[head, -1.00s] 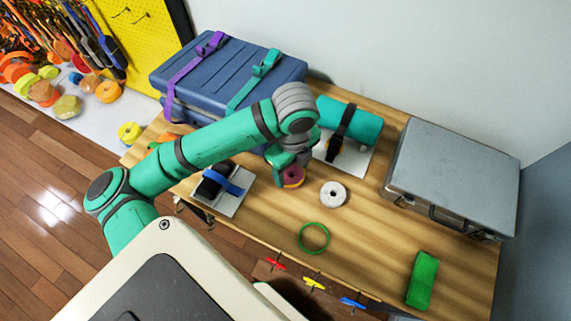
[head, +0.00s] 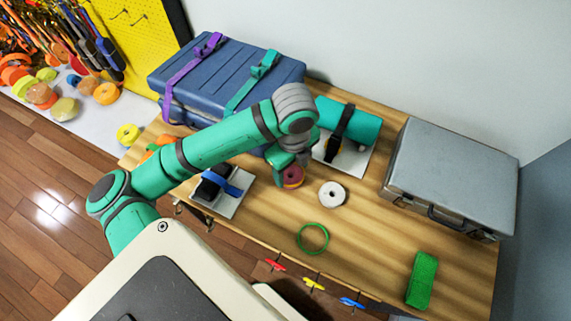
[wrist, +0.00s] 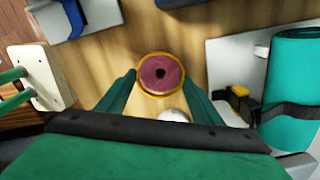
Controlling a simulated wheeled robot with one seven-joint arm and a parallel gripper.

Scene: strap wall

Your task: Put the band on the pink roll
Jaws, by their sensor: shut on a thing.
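The pink roll (head: 293,178) stands on the wooden table, partly behind my gripper (head: 289,168). In the wrist view the roll (wrist: 161,73) is seen end-on, with a dark hole in its middle. A thin yellow-orange band (wrist: 143,88) forms a ring about the roll's outline. My gripper's two green fingers reach to opposite sides of this ring, shut on the band. I cannot tell how far down the roll the band sits. A green ring (head: 299,241) lies flat on the table nearer the front.
A white roll (head: 332,194) stands just right of the pink roll. A blue suitcase (head: 215,80), a strapped teal roll (head: 362,123) on a white board and a grey case (head: 455,185) stand behind. A green block (head: 421,280) lies front right. The front middle is mostly clear.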

